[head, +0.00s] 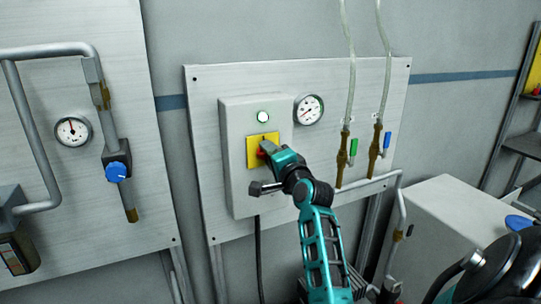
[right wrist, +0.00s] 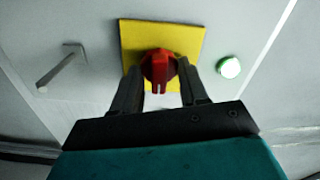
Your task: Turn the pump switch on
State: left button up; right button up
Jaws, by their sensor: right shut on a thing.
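The pump switch is a red rotary knob (right wrist: 158,66) on a yellow plate (head: 253,151), on the front of a light grey box (head: 236,180). In the right wrist view the yellow plate (right wrist: 185,38) lies behind the knob. My right gripper (head: 266,153) is at the knob, with its fingers on either side of it, shut on it. In the head view the gripper hides most of the knob. A round lamp (head: 263,116) above the plate looks white-green and bright; it is green in the right wrist view (right wrist: 229,67). My left gripper is not in view.
A pressure gauge (head: 309,109) is right of the box. Two hoses run down to valves with a green handle (head: 353,147) and a blue handle (head: 387,140). A lever handle (head: 266,188) sticks out below the switch. A blue valve knob (head: 116,172) is on the left panel.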

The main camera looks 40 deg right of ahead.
jog(key=shift+m, duration=0.4)
jog(key=o, duration=1.1)
jog(key=shift+c, duration=0.2)
